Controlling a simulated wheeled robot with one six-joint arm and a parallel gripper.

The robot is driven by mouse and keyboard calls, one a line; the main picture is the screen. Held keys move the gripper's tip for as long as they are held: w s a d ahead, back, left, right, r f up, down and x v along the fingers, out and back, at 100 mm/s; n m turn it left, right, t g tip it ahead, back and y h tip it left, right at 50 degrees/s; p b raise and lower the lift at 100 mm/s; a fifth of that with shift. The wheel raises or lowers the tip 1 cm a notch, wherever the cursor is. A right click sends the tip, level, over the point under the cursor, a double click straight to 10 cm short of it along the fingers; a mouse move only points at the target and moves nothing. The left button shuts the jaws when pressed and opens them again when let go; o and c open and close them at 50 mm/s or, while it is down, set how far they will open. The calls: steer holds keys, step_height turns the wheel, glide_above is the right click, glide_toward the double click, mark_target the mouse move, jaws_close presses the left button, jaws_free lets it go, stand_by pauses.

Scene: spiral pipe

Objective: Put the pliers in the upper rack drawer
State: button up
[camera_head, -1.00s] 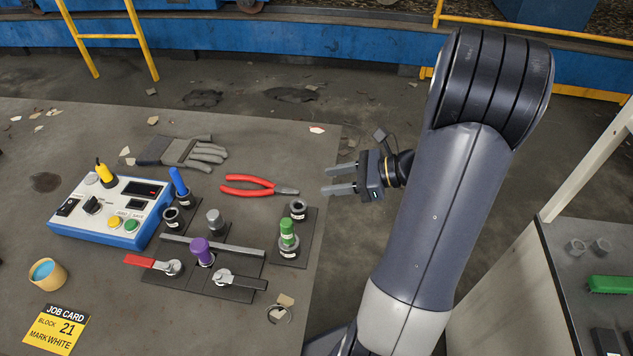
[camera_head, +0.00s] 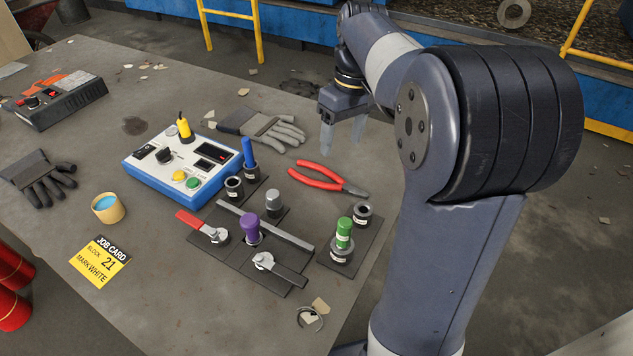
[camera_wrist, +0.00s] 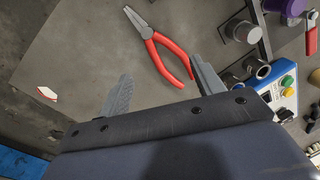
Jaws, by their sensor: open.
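The red-handled pliers (camera_head: 320,178) lie flat on the grey workbench (camera_head: 175,320), near its right edge and beside a grey glove. My gripper (camera_head: 341,130) is open and empty, above the bench just behind the pliers in the head view, fingers pointing down. In the wrist view the pliers (camera_wrist: 160,48) lie beyond the fingers, with the grey jaws toward the top and the red handles toward the gap of my gripper (camera_wrist: 160,85). The fingers appear apart from the pliers. The upper rack drawer is not seen in either current view.
A valve fixture (camera_head: 250,240) with levers, a purple knob and a green peg stands in front of the pliers. A blue-and-white control box (camera_head: 150,170) is to the left. A grey glove (camera_head: 262,128) lies near my gripper.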

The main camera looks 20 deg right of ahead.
mark_target(335, 174)
steer(key=shift+n+h, duration=0.3)
steer(key=shift+n, duration=0.3)
steer(key=f, duration=0.3)
steer(key=f+b, duration=0.1)
steer(key=f, duration=0.2)
steer(key=a+f, duration=0.1)
steer(key=f, duration=0.3)
steer(key=shift+s+a+b, duration=0.1)
steer(key=shift+s+b, duration=0.1)
steer(key=shift+b, duration=0.15)
steer(key=shift+c, duration=0.2)
steer(key=shift+r, duration=0.1)
steer(key=c, duration=1.2)
